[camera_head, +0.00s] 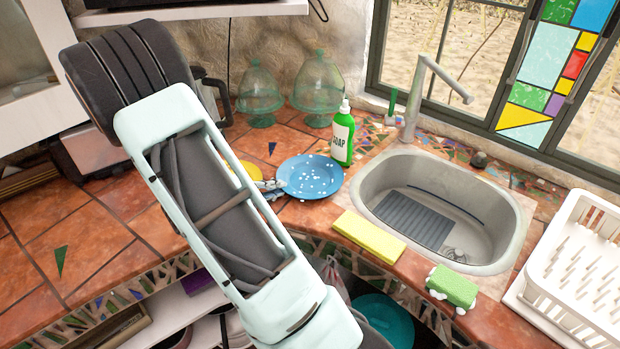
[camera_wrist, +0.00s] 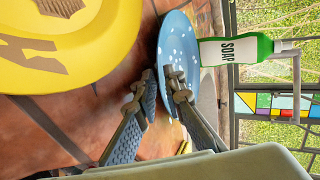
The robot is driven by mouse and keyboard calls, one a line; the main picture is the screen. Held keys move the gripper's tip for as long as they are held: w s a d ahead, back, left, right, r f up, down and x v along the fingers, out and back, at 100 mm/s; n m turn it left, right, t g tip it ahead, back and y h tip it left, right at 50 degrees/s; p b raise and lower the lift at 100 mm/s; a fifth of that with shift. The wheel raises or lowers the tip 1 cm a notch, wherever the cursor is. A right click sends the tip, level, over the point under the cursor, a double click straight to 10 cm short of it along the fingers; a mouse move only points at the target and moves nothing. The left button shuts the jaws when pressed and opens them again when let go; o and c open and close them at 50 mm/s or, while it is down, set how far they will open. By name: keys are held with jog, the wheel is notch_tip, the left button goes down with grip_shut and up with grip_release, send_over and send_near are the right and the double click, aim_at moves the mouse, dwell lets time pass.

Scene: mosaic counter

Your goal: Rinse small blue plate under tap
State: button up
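The small blue plate (camera_head: 311,177), with white spots of suds on its top, is at the counter left of the sink, close to the soap bottle. It also shows in the wrist view (camera_wrist: 180,40), seen at a slant. My gripper (camera_head: 270,187) is at the plate's left edge. In the wrist view its fingers (camera_wrist: 160,88) have their tips close together on either side of the rim, and it looks shut on it. Part of the rim is hidden by the fingers. The tap (camera_head: 427,85) rises behind the grey sink (camera_head: 375,195). No water stream is visible.
A green soap bottle (camera_head: 342,138) stands beside the plate. A yellow plate (camera_wrist: 75,60) lies near my gripper. A yellow cloth (camera_head: 368,236) and a green sponge (camera_head: 452,286) lie along the sink's front edge. A white dish rack (camera_head: 545,290) stands at right. Glass domes stand behind.

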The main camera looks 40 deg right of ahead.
jog(key=shift+d+f, duration=0.2)
jog(key=shift+d, duration=0.15)
jog(key=shift+c, duration=0.2)
grip_shut()
jog(key=shift+w+r, duration=0.1)
jog(key=shift+r, duration=0.05)
